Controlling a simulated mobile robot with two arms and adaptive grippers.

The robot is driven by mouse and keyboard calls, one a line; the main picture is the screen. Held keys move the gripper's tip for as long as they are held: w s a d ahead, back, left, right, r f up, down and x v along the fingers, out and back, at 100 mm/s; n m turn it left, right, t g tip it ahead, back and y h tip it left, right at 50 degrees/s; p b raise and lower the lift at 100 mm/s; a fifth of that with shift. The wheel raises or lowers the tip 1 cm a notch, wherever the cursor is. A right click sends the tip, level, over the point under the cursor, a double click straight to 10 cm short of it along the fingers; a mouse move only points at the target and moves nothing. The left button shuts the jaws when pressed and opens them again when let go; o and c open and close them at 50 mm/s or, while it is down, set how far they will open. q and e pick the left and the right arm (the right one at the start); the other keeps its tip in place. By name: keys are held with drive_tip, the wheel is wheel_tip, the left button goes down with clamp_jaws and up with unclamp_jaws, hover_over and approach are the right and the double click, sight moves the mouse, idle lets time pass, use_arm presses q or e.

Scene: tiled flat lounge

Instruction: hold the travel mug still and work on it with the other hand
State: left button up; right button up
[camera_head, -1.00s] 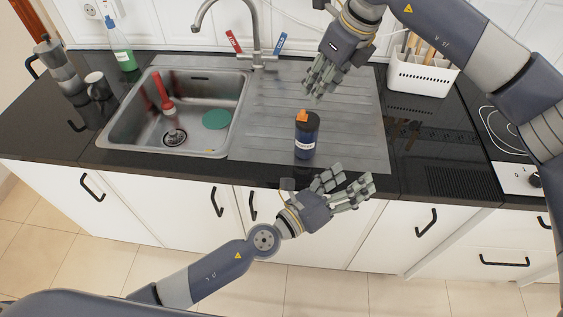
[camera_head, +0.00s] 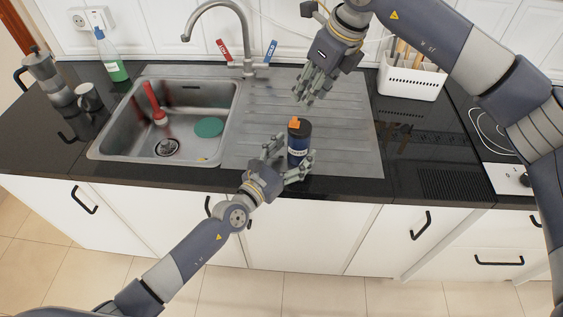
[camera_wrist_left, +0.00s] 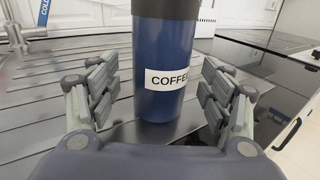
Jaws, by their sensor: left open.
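The travel mug (camera_head: 299,143) is a dark blue cylinder with a black top, an orange part on its lid and a white label. It stands upright on the metal drainboard. In the left wrist view the mug (camera_wrist_left: 164,50) stands between the spread fingers, and its label reads "COFFEE" in part. My left gripper (camera_head: 287,160) is open around the mug's near side. In the left wrist view gaps show between the mug and the fingers of the left gripper (camera_wrist_left: 160,95). My right gripper (camera_head: 311,92) is above and behind the mug, pointing down, apart from it; its fingers look spread and empty.
The sink (camera_head: 165,120) left of the drainboard (camera_head: 345,140) holds a red-handled brush (camera_head: 157,108) and a green disc (camera_head: 208,127). The faucet (camera_head: 246,40) stands behind. A white utensil holder (camera_head: 412,81) and the hob (camera_head: 495,135) are at right. The drainboard around the mug is clear.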

sight(299, 145)
use_arm(q)
drive_tip(key=shift+x, duration=1.6)
drive_tip(key=shift+a, duration=0.1)
drive_tip(key=c, duration=1.3)
